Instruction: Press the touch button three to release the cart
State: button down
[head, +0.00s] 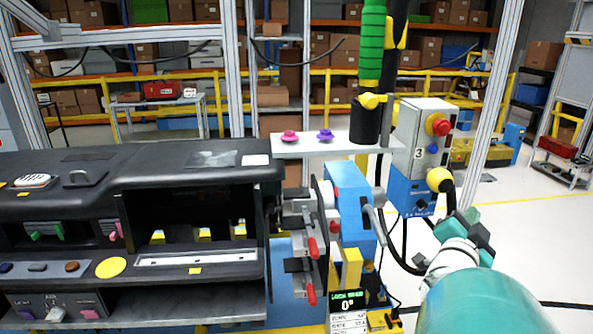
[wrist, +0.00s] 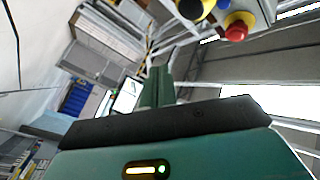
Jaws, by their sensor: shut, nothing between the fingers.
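A grey control box (head: 420,140) marked 3 stands right of the dashboard module. A red mushroom button (head: 438,125) with a yellow collar and a small blue button (head: 433,149) are on its face. A yellow rounded cap (head: 440,180) is below it, at the top of a black cable. My gripper (head: 463,222) is shut and empty, below and right of the box, apart from it. In the wrist view, the teal fingers (wrist: 158,86) are together, and the red button (wrist: 238,24) shows at the top right. Which control is touch button three, I cannot tell.
The black dashboard module (head: 130,180) fills the left. Red-handled clamps (head: 310,250) and a blue fixture (head: 350,205) stand beside it. A green hanging tool (head: 371,45) is left of the box. A small display (head: 348,308) is below. Open floor lies to the right.

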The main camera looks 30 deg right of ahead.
aim_at(452, 184)
jog(key=shift+s+d+r+g, duration=0.15)
jog(key=shift+s+g, duration=0.15)
jog(key=shift+s, duration=0.05)
jog(key=w+d, duration=0.4)
jog(key=w, duration=0.4)
dwell(2.2)
jog(key=shift+w+d, duration=0.15)
jog(key=shift+w, duration=0.2)
jog(key=shift+w+d, duration=0.2)
jog(key=shift+w, duration=0.2)
dwell(0.6)
dwell(0.4)
jog(key=shift+s+a, duration=0.4)
jog(key=shift+s, duration=0.35)
